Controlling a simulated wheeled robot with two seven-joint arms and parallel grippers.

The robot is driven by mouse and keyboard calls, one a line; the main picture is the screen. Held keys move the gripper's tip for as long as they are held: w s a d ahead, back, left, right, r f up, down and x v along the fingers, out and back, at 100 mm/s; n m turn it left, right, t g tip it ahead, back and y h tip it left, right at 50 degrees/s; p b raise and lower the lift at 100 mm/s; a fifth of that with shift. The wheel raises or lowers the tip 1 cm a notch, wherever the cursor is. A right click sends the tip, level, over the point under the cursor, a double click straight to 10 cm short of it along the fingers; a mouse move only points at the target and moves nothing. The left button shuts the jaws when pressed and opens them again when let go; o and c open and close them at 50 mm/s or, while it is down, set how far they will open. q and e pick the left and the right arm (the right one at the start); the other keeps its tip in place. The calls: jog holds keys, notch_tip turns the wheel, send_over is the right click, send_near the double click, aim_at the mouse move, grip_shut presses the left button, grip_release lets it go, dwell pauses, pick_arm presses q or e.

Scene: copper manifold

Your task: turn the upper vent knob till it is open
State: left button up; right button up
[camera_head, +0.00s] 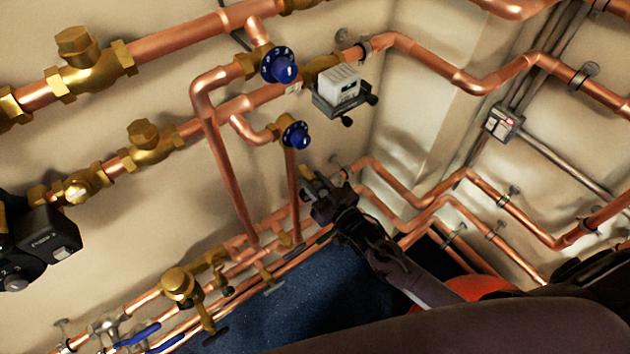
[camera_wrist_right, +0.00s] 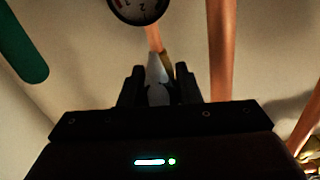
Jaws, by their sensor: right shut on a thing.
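My right gripper (camera_head: 322,193) is low at the middle of the wall, below the lower blue dial knob (camera_head: 295,135). In the right wrist view its fingers (camera_wrist_right: 160,88) are closed on a pale grey, tapered piece (camera_wrist_right: 157,70), with brass and copper pipe just behind it. I cannot tell for sure that this piece is the upper vent knob, and the fingers hide part of it. A dark round dial with white numbers (camera_wrist_right: 138,8) is cut off at the top of that view. A second blue dial knob (camera_head: 283,68) sits higher. My left gripper is not in view.
Copper pipes (camera_head: 227,170) run close around the right gripper. A white meter box (camera_head: 342,90) is above it. Brass valves (camera_head: 180,284) and blue levers (camera_head: 137,335) are at lower left. A green cylinder (camera_wrist_right: 22,40) shows in the right wrist view.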

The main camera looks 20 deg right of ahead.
aim_at(322, 191)
jog(key=n, duration=0.6)
jog(key=shift+p, duration=0.35)
jog(key=n, duration=0.4)
jog(key=shift+n, duration=0.4)
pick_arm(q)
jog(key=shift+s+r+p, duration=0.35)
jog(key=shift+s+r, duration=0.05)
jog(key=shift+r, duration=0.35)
pick_arm(e)
jog(key=shift+n, duration=1.7)
jog(key=o, duration=1)
jog(key=shift+c, duration=0.2)
jog(key=shift+s, duration=0.1)
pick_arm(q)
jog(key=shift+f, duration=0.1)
pick_arm(e)
jog(key=v, duration=0.7)
jog(key=shift+s+d, duration=0.15)
jog(key=shift+s, duration=0.15)
